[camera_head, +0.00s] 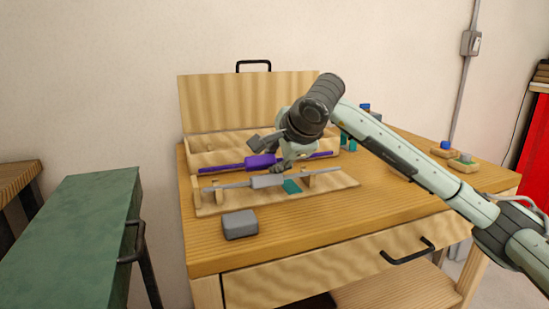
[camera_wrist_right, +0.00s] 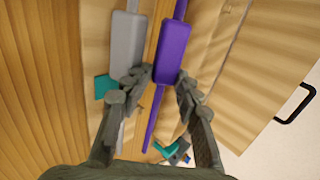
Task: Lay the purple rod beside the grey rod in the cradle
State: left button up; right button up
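The purple rod (camera_head: 258,161) lies level behind the grey rod (camera_head: 268,181), roughly parallel to it. The grey rod rests across the posts of the wooden cradle (camera_head: 340,180). A teal patch (camera_head: 292,186) shows on the cradle's base. My left gripper is not in view.
An open wooden box (camera_head: 215,145) with a raised lid stands behind the cradle. A grey block (camera_head: 240,224) sits in front of it. Small coloured pieces (camera_head: 462,158) lie at the table's right.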

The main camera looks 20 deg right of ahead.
jog(key=shift+o, duration=1.1)
jog(key=shift+s+d+f+g, duration=0.1)
jog(key=shift+s+f+g, duration=0.05)
jog(key=shift+f, duration=0.35)
jog(key=shift+s+f+g, duration=0.15)
jog(key=shift+f, duration=0.35)
jog(key=shift+o, duration=0.3)
jog(key=shift+w+f, duration=0.1)
jog(key=shift+r, duration=0.25)
jog(key=shift+r, duration=0.15)
jog(key=v, duration=1.1)
jog(key=shift+s, duration=0.45)
